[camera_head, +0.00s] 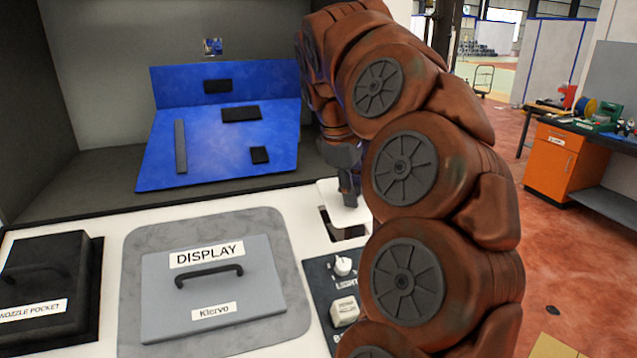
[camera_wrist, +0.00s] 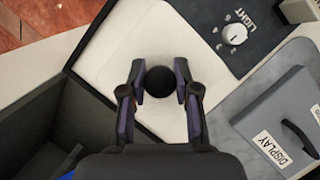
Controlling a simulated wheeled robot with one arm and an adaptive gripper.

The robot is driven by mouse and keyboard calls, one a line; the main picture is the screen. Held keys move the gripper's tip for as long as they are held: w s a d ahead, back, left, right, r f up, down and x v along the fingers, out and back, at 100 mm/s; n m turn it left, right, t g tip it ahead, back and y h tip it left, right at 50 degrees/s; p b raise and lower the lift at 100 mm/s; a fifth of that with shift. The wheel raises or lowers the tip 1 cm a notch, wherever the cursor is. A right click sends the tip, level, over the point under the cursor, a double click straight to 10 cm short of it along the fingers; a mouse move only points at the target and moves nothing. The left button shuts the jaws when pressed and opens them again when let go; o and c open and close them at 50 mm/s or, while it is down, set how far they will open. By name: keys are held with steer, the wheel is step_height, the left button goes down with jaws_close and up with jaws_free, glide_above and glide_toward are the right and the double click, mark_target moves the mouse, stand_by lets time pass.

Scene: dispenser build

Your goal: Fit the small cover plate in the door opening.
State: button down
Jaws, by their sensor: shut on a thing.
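The small cover plate (camera_wrist: 165,50) is white with a round black knob (camera_wrist: 160,81). My gripper (camera_wrist: 160,85) is shut on this knob in the wrist view. In the head view the plate (camera_head: 327,190) shows as a white edge beside my gripper (camera_head: 347,195), partly hidden by my arm. A dark opening (camera_head: 332,226) in the white panel shows just in front of the plate. The plate seems offset toward the back from this opening. My arm hides the opening's right part. I cannot tell how high the plate is above the panel.
A grey DISPLAY cover (camera_head: 212,290) with a handle lies left of the opening. A LIGHT panel (camera_head: 340,275) with a knob is in front. Blue panels (camera_head: 215,145) with black strips stand at the back. A black NOZZLE POCKET cover (camera_head: 45,280) is far left.

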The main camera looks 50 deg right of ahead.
steer(key=shift+w+d+f, duration=0.15)
steer(key=shift+w+f, duration=0.2)
steer(key=shift+f, duration=0.45)
steer(key=shift+w+d+f, duration=0.1)
steer(key=shift+w+f, duration=0.2)
steer(key=shift+f, duration=0.5)
steer(key=shift+w+d+f+b, duration=0.2)
steer(key=shift+f+b, duration=0.2)
steer(key=shift+f, duration=0.25)
steer(key=shift+w+d+f+b, duration=0.15)
steer(key=shift+f+b, duration=0.2)
steer(key=shift+f, duration=0.25)
steer(key=shift+w+f+b, duration=0.1)
steer(key=shift+f+b, duration=0.2)
steer(key=shift+b, duration=0.1)
stand_by(0.6)
stand_by(0.3)
steer(key=c, duration=0.8)
jaws_free()
steer(key=shift+o, duration=0.4)
steer(key=o, duration=0.4)
steer(key=shift+o, duration=0.2)
steer(key=shift+r, duration=0.2)
